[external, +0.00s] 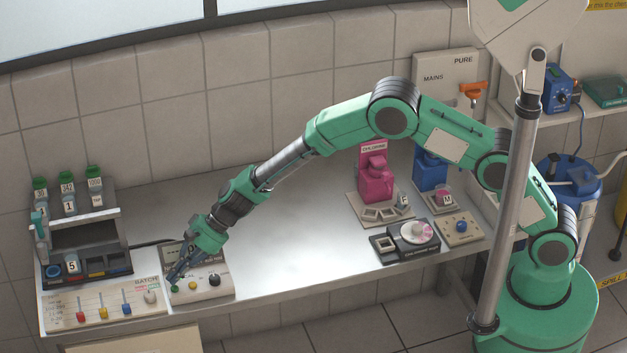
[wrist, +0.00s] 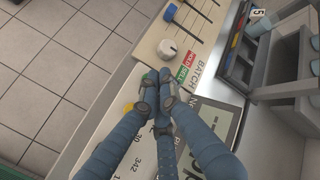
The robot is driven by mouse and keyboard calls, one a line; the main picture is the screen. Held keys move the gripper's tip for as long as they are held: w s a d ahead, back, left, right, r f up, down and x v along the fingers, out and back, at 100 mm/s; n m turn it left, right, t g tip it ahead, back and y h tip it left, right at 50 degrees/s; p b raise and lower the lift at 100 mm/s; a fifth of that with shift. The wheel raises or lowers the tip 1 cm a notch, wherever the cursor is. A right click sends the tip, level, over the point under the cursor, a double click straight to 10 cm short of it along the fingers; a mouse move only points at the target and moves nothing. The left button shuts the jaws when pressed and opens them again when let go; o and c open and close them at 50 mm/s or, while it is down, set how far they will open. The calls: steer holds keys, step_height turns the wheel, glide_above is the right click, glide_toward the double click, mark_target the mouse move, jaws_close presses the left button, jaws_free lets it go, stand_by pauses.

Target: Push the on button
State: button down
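A small control panel (external: 222,287) lies on the bench at the left. On it are a green button (external: 175,288), a yellow button (external: 193,285) and a black knob (external: 214,279). I cannot read which one is marked on. My gripper (external: 173,281) points down at the panel's left end, its tips at or just above the green button; contact cannot be told. In the wrist view my gripper (wrist: 158,76) has its fingers together, with nothing visible between them. The yellow button (wrist: 128,107) shows beside the left finger.
The batch panel (external: 105,304) with coloured sliders and a pale knob (external: 150,297) lies just left. Behind it stands a dark rack (external: 88,236) with green-capped bottles. The bench (external: 300,225) right of the panel is clear up to the pink chlorine device (external: 375,183).

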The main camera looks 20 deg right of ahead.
steer(key=shift+r, duration=0.1)
stand_by(0.3)
steer(key=shift+r+p, duration=1.25)
steer(key=shift+r, duration=1.65)
